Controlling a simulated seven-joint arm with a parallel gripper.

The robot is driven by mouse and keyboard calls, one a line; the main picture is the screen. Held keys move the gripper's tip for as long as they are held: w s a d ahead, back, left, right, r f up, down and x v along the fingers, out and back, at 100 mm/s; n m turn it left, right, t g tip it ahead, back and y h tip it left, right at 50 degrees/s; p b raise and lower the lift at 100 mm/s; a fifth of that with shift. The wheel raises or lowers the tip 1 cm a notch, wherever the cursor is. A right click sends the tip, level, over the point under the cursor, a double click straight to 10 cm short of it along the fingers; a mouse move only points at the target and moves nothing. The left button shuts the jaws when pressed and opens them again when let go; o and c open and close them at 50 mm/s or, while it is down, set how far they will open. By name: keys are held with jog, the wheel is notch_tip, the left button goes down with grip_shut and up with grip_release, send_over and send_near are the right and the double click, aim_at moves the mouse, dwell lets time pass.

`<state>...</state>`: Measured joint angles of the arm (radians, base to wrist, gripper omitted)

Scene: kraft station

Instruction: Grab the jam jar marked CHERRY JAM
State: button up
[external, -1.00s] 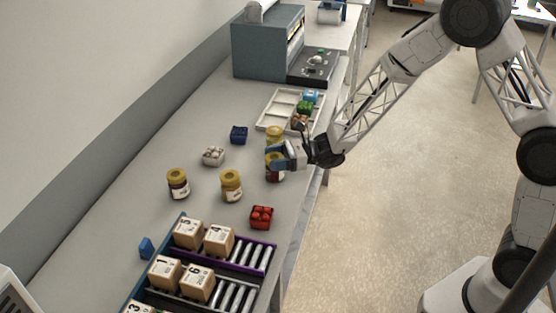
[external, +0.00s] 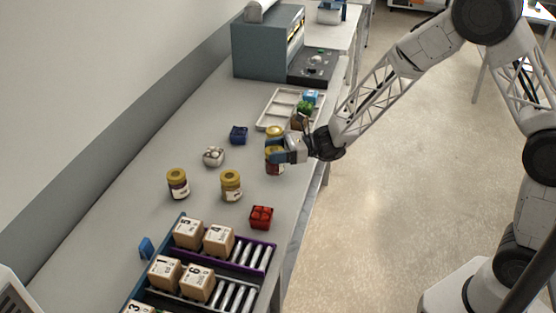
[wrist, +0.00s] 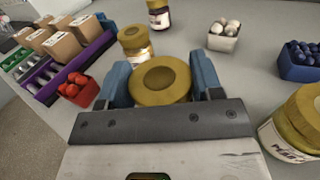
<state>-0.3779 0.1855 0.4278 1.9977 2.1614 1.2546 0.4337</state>
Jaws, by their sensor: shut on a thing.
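My gripper (external: 279,151) is shut on a jam jar (external: 274,167) with a yellow lid and a partly visible reddish label. The same jar's lid (wrist: 160,80) sits between the blue fingers (wrist: 165,82) in the wrist view. I cannot read its label. It appears to be held upright, slightly above the bench. Another yellow-lidded jar (wrist: 296,128) stands close by on the right in the wrist view, with its label only partly visible.
A red berry box (external: 261,217), a white box of eggs or mushrooms (external: 213,156) and a blue berry box (external: 238,135) stand around the jars. A white divided tray (external: 275,106) lies beyond. Numbered cartons (external: 188,233) sit on rollers in front. Bench between the jars is clear.

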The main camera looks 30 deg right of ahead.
jog(key=shift+s+d+r, duration=0.2)
jog(key=shift+s+r, duration=0.05)
jog(key=shift+r, duration=0.25)
jog(key=s+d+r, duration=0.1)
jog(key=s+d, duration=0.7)
jog(key=s, duration=0.5)
jog(key=shift+r, duration=0.15)
jog(key=shift+s, duration=0.1)
